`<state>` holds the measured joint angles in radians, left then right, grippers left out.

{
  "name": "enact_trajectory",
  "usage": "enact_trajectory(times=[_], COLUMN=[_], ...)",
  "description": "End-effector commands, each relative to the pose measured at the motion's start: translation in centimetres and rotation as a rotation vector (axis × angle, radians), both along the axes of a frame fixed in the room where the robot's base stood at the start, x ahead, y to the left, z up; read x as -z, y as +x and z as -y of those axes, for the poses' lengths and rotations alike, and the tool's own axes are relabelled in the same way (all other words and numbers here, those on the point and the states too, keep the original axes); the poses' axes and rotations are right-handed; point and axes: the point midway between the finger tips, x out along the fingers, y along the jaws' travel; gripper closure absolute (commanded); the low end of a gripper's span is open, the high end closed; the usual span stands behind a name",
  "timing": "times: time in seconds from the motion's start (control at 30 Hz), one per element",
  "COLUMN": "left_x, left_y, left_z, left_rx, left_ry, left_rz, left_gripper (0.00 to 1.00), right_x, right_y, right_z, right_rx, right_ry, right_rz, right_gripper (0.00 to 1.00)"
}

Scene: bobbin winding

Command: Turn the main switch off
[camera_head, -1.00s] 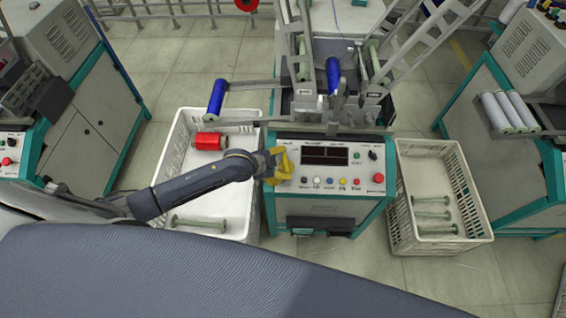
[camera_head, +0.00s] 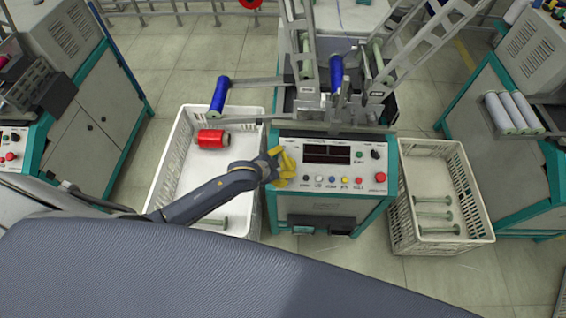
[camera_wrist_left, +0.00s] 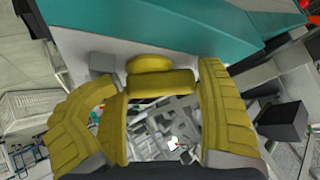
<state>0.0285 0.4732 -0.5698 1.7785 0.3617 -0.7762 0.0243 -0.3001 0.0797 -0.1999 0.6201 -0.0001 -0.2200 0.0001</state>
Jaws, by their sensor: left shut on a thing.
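The winding machine's control panel (camera_head: 345,177) faces me in the head view, with a dark display, a row of small buttons and a red button (camera_head: 380,177). My left gripper (camera_head: 285,167), with yellow fingers, is at the panel's left end. It is shut on a small part there, which I take to be the main switch; the fingers hide it, so its position cannot be read. In the left wrist view the yellow fingers (camera_wrist_left: 150,78) are close against the pale panel face. My right gripper is not in view.
A white crate (camera_head: 160,180) with a red spool (camera_head: 212,138) stands left of the machine, under my left arm. Another white crate (camera_head: 402,200) with several pale green bobbins stands right. Blue spools (camera_head: 219,95) and metal arms rise above the panel.

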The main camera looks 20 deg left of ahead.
Motion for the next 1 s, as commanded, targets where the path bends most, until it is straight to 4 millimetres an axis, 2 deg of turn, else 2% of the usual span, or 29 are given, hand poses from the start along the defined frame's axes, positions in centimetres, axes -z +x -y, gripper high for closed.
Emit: enact_trajectory(times=[0.03, 0.1, 0.13, 0.3, 0.67, 1.0], left_x=[-1.4, -1.3, -1.3, -1.3, -1.4, -3.2], left_y=[0.8, 0.8, 0.8, 0.7, 0.3, -2.7], left_z=[1.3, 1.4, 1.4, 1.4, 1.4, -0.3], left_rx=[-0.004, -0.004, -0.004, -0.002, 0.001, 0.0], left_ry=[-0.048, -0.048, -0.048, -0.049, -0.048, -0.033], left_rz=[0.02, 0.02, 0.02, 0.018, 0.016, 0.009], left_gripper=[0.56, 0.56, 0.22, 0.03, 0.01, 0.01], right_x=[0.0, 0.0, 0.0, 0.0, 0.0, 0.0], right_y=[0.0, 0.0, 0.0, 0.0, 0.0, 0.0], right_z=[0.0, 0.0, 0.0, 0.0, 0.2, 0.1], right_rx=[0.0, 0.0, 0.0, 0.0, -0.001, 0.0], right_ry=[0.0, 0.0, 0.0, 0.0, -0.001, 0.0], right_rz=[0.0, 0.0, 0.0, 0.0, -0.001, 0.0], right_gripper=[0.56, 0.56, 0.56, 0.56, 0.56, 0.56])
